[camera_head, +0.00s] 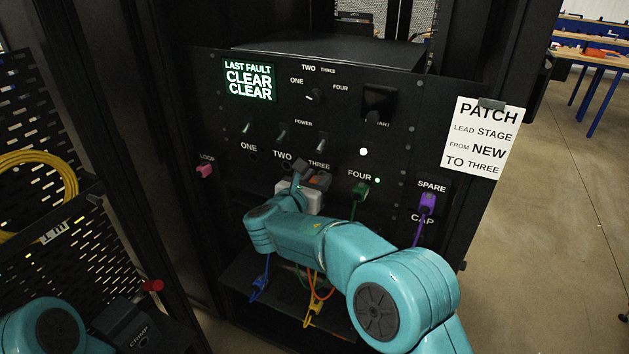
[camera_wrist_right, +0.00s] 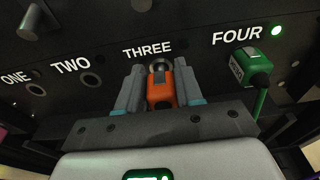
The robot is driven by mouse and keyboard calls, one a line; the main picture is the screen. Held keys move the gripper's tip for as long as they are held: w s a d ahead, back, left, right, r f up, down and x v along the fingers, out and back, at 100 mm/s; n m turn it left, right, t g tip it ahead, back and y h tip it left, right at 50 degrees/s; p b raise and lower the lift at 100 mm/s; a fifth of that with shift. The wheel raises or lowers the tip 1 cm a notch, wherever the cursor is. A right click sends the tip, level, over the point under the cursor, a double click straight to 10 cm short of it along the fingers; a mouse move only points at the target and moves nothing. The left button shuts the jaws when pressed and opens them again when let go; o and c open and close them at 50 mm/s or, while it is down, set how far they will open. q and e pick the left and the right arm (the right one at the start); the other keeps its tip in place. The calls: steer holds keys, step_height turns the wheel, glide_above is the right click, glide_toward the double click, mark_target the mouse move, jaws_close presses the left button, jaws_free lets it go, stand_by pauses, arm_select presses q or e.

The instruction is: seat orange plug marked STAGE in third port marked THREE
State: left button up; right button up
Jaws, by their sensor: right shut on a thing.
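The orange plug (camera_wrist_right: 160,88) is between the fingers of my right gripper (camera_wrist_right: 160,90), which is shut on it. The plug points at the port marked THREE (camera_wrist_right: 159,66) and its front end is at or close to the port's ring; I cannot tell how deep it is. In the head view, my right gripper (camera_head: 310,184) is at the panel below the THREE label, and a bit of the orange plug (camera_head: 322,177) shows there. The STAGE marking is not readable. My left gripper does not show in the head view; only part of my left arm is at the lower left.
A green plug (camera_wrist_right: 250,64) sits in port FOUR, right of my right gripper. Ports ONE (camera_wrist_right: 36,88) and TWO (camera_wrist_right: 92,80) look empty. A purple plug (camera_head: 427,203) is at SPARE, a pink plug (camera_head: 205,171) at LOOP. Blue and yellow leads (camera_head: 318,300) hang below.

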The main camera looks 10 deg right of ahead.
steer(key=shift+w+d, duration=0.25)
steer(key=shift+w, duration=0.1)
steer(key=o, duration=1.1)
steer(key=shift+o, duration=0.2)
steer(key=shift+s+a, duration=0.15)
steer(key=b+v, duration=0.2)
steer(key=v, duration=1.3)
steer(key=shift+s+a+b, duration=0.2)
steer(key=shift+s+b, duration=0.15)
